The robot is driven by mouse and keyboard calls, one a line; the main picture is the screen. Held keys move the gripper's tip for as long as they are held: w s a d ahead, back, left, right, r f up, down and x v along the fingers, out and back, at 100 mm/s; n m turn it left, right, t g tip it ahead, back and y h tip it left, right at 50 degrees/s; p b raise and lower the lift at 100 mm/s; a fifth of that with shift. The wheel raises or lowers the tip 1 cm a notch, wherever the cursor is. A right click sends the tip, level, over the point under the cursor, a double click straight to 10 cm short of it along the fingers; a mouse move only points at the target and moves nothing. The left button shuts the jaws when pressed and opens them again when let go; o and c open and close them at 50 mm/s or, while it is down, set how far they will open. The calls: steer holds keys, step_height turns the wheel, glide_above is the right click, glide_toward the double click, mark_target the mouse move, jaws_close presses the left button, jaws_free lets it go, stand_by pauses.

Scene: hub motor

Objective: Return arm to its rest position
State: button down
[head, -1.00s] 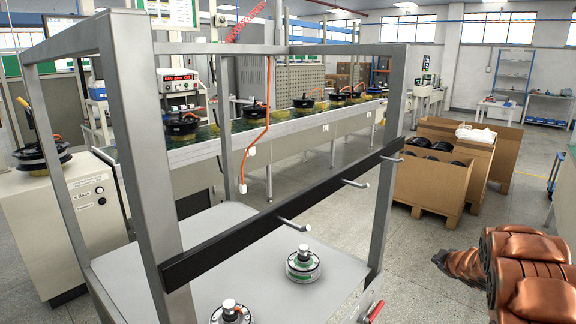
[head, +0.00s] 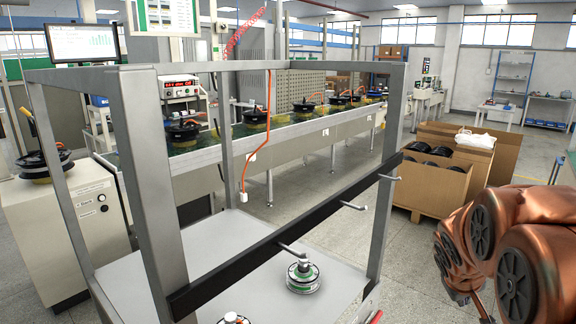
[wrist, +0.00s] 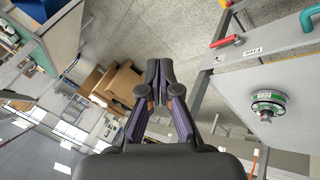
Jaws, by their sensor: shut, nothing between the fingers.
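My gripper (wrist: 158,72) is shut and empty in the wrist view, its fingertips together above the grey floor. In the head view my copper-coloured arm is folded at the right edge, and the gripper does not show clearly there. The metal rack (head: 150,190) stands left of my arm, with a black crossbar (head: 290,236) and short pegs. A hub motor (head: 303,277) with a green band sits upright on the rack's shelf (head: 150,268). It also shows in the wrist view (wrist: 268,104), right of my gripper and apart from it. A second motor (head: 233,318) is cut off at the bottom edge.
Cardboard boxes (head: 432,188) with black round parts stand on the floor beyond the rack. A conveyor (head: 290,140) carrying several motors runs behind it. A red handle (wrist: 228,41) sticks out from the rack's edge. The floor (head: 410,250) between rack and boxes is clear.

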steer(key=s+a+g+y+p, duration=0.1)
steer(key=s+a+g, duration=0.1)
steer(key=s+a, duration=0.4)
steer(key=s+a+r+g+y+p, duration=0.1)
steer(key=s+a+g+y, duration=0.1)
steer(key=s+a, duration=0.5)
steer(key=s+a+r+m+g+y+p, duration=0.1)
steer(key=s+a, duration=0.6)
steer(key=s, duration=0.9)
steer(key=shift+s+a+g+y, duration=0.2)
steer(key=shift+s+g+y, duration=0.15)
steer(key=shift+g+y, duration=0.15)
